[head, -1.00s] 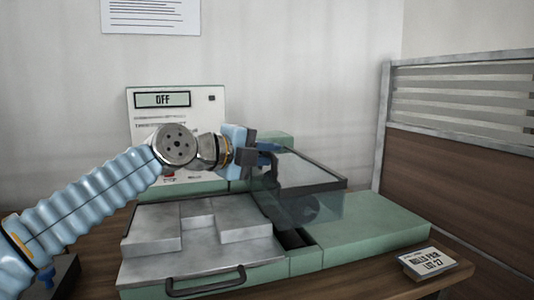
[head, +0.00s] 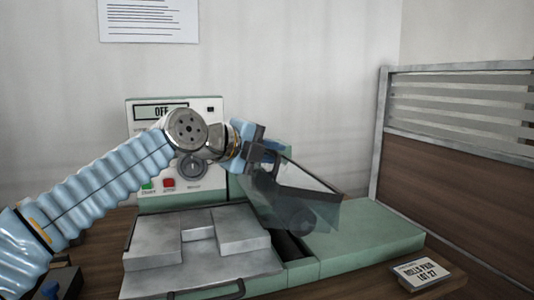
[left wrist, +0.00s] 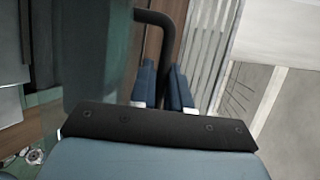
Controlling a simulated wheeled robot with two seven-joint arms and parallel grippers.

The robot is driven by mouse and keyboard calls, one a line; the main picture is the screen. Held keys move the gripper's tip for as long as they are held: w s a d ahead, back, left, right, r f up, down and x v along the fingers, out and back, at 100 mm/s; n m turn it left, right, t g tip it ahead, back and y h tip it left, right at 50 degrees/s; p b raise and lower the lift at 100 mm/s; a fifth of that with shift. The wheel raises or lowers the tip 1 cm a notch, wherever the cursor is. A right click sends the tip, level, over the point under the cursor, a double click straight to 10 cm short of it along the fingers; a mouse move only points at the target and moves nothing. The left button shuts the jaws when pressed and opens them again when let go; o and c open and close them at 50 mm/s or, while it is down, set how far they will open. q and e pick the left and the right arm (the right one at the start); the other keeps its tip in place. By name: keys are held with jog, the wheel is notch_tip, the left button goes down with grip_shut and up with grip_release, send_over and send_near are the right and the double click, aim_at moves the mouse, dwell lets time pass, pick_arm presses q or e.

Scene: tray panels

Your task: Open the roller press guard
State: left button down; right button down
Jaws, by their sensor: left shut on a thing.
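The roller press guard (head: 310,206) is a see-through grey cover with a dark frame, tilted over the press between the steel tray and the green bed. My left gripper (head: 268,156) is at the guard's upper left edge. In the left wrist view its blue fingers (left wrist: 162,88) are closed around a dark bar, the guard's handle (left wrist: 154,18). The handle is mostly hidden by the gripper in the head view. A dim round roller end shows through the guard. The press's panel (head: 207,118) reads OFF. My right gripper is not in view.
The steel tray (head: 160,243) with raised blocks and a black front handle lies left of the guard. The green bed (head: 365,236) to the right is clear. A label card (head: 422,272) lies on the wooden table. A partition (head: 455,170) stands at the right.

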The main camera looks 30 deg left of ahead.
aim_at(283, 170)
pick_arm(q)
jog(key=shift+w+d+r+p, duration=0.2)
jog(key=shift+w+d+r, duration=0.15)
jog(key=shift+r, duration=0.15)
jog(key=shift+w+d+r+p, duration=0.2)
jog(key=shift+w+r+p, duration=0.1)
jog(key=shift+r, duration=0.25)
jog(key=shift+w+d+r+p, duration=0.15)
jog(key=shift+w+d+r, duration=0.2)
jog(key=shift+r, duration=0.15)
jog(key=c, duration=1.4)
grip_release()
jog(key=shift+c, duration=0.2)
jog(key=b+v, duration=0.1)
jog(key=v, duration=1.2)
jog(key=shift+s+a, duration=0.2)
jog(key=shift+s, duration=0.15)
jog(key=shift+r, duration=0.1)
